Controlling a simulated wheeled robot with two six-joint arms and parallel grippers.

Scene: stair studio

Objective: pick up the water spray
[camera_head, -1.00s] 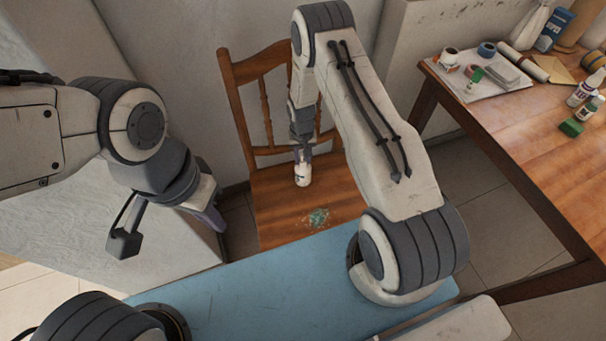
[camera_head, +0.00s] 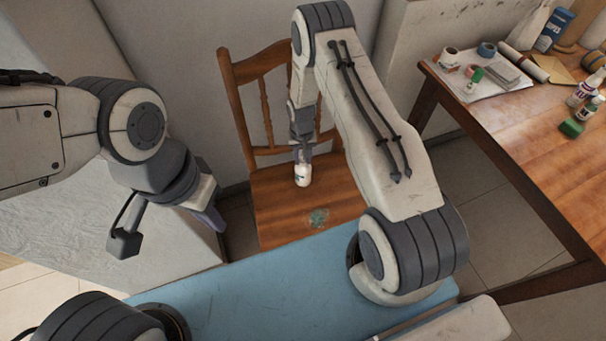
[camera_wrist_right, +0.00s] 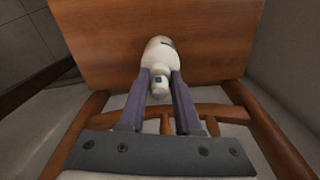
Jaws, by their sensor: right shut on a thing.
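The water spray, a small white bottle (camera_head: 302,176), is over the seat of the wooden chair (camera_head: 275,195). My right gripper (camera_head: 302,156) reaches down from above and is shut on its upper part. In the right wrist view the bottle (camera_wrist_right: 158,58) sits between the two purple-grey fingers (camera_wrist_right: 160,88), with its wider body beyond the fingertips. I cannot tell whether the bottle's base touches the seat. My left gripper (camera_head: 168,236) hangs at the left, away from the chair; no object shows in it.
The chair's backrest (camera_head: 262,65) rises behind the right gripper. The floor between chair and table is clear.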

